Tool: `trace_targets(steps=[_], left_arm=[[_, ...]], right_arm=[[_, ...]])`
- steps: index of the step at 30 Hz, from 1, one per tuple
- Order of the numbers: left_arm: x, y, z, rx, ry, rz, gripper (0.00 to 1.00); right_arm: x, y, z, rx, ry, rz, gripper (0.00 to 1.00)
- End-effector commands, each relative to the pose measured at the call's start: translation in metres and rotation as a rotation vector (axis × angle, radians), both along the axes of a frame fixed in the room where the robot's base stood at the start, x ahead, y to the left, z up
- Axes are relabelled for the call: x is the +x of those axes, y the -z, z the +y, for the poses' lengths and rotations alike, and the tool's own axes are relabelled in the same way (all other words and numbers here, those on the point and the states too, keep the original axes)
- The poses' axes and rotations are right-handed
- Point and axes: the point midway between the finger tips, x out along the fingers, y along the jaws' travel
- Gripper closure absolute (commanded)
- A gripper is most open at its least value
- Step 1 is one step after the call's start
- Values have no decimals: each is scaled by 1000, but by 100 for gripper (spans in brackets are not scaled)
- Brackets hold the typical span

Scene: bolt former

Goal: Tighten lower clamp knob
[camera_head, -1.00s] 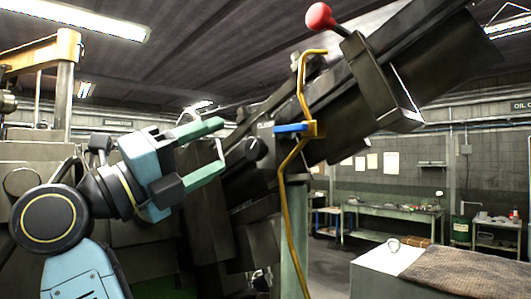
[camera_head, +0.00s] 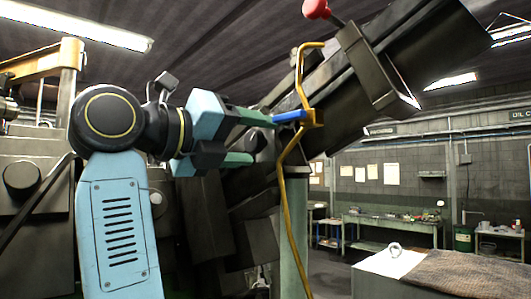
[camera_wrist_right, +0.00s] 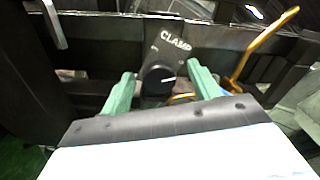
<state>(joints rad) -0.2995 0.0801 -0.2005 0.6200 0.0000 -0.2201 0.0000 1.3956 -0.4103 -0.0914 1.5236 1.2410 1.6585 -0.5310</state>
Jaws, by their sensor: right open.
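The clamp knob (camera_wrist_right: 157,79) is a round black knob with a white pointer line. It sits under the word CLAMP on a dark plate in the right wrist view. My right gripper (camera_head: 259,139) is open, with green fingers reaching the dark machine in the head view. In the right wrist view its fingers (camera_wrist_right: 158,82) stand on either side of the knob, with a visible gap on each side. My left gripper is not in view.
A yellow bent pipe (camera_head: 291,210) with a blue handle (camera_head: 291,115) is close to the right of my fingertips. A red ball lever (camera_head: 316,9) is above. A grey cabinet (camera_head: 385,275) with a brown mat (camera_head: 470,272) stands at lower right.

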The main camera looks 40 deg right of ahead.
Motion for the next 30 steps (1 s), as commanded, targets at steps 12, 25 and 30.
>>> trace_targets(steps=[12, 25, 30], left_arm=[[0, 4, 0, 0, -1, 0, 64], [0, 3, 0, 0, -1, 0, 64], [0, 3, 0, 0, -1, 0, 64]], right_arm=[[0, 0, 0, 42, 1, -539, 38], [0, 0, 0, 57, 2, -722, 38], [0, 0, 0, 57, 2, -720, 41]])
